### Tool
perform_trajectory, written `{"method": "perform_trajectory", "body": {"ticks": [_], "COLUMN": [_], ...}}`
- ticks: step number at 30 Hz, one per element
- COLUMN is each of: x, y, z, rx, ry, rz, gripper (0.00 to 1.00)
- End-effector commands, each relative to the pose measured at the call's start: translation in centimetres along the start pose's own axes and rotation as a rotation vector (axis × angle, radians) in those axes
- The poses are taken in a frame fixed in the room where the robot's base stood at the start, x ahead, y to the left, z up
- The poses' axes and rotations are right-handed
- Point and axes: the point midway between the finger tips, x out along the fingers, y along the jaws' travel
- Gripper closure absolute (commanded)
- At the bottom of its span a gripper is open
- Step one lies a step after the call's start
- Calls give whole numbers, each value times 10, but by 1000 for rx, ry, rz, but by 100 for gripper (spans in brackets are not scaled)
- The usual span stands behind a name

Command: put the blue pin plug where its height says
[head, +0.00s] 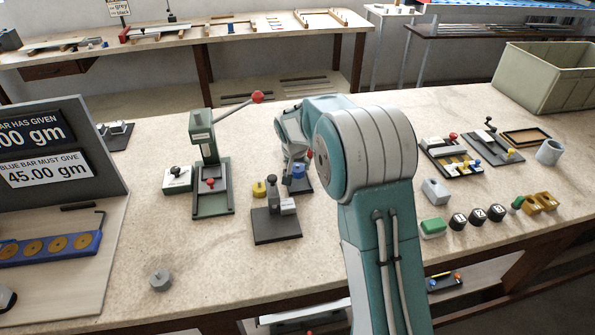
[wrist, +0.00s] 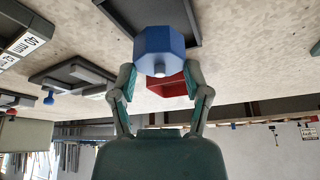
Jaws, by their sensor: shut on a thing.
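The blue pin plug (wrist: 160,50) fills the space between the fingers of my gripper (wrist: 162,80) in the wrist view. It is a faceted block with a short round pin on its end. The fingers are shut on its two sides. In the head view the blue plug (head: 298,171) shows below my gripper (head: 296,160), over a small dark plate (head: 301,187). I cannot tell if it touches that plate. A gauge with a dark base (head: 276,227) and a post stands in front of it, with a yellow plug (head: 259,189) beside it.
A green lever press (head: 211,180) with a red-knobbed lever stands to the left. A red part (wrist: 167,86) shows behind the plug in the wrist view. Fixtures (head: 455,160), a grey bin (head: 545,75) and several small blocks lie right.

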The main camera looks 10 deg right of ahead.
Motion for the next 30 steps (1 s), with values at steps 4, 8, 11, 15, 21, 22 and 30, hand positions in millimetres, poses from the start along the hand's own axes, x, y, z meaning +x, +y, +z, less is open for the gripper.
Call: {"method": "perform_trajectory", "body": {"ticks": [4,8,11,15,21,22,30], "x": [22,24,24,25,25,25,23], "y": [0,0,0,0,0,0,0], "z": [9,10,10,11,11,11,10], "rx": [-1,0,0,0,0,0,0], "ry": [-3,-1,-1,-1,-1,-1,0], "rz": [1,0,0,0,0,0,0], "gripper": [95,95,95,25,4,4,4]}}
